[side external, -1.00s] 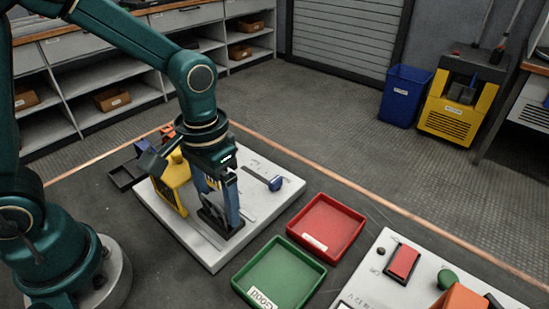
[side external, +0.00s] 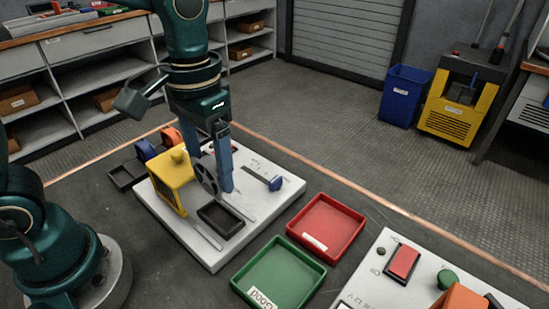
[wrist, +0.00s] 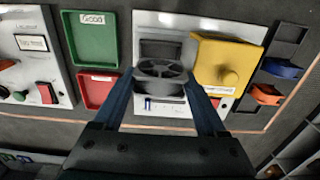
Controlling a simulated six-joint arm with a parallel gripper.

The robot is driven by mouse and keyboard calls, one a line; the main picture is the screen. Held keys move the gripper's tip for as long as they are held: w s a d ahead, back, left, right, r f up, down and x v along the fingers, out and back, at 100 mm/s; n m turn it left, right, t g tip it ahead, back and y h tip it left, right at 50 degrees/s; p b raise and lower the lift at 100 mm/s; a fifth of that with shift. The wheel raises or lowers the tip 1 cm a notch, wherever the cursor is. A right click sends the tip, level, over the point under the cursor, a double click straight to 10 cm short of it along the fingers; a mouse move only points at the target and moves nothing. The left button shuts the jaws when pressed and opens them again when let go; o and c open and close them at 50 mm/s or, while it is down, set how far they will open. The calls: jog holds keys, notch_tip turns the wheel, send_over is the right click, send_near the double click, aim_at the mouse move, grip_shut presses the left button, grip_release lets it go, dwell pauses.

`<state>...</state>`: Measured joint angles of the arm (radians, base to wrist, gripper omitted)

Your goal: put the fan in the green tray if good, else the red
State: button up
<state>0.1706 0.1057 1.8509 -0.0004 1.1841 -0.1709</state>
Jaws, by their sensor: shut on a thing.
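My gripper (side external: 222,186) is shut on a dark grey fan (side external: 205,176) and holds it above the white test board (side external: 262,211). In the wrist view the round, bladed fan (wrist: 163,76) sits between the two blue fingers. An empty black square holder (side external: 220,229) lies on the board below it. The green tray (side external: 317,289), labelled Good, and the red tray (side external: 326,228) stand to the right of the board and look empty. In the wrist view the green tray (wrist: 92,48) and red tray (wrist: 97,92) are left of the fan.
A yellow box (side external: 172,183) with a knob stands on the board beside the fan. A blue-handled slider (side external: 275,183) is on the board's right. A dark tray (side external: 122,178) with blue and orange parts is behind. A second panel (side external: 375,280) with a red switch is at right.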

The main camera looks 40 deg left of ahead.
notch_tip(320, 180, up, 2)
jog(key=w+d+r, duration=0.1)
jog(key=w+r, duration=0.1)
jog(key=w, duration=0.4)
send_over(317, 239)
notch_tip(317, 239, down, 10)
jog(key=shift+f, duration=2.15)
jog(key=shift+f, duration=0.15)
jog(key=o, duration=1.3)
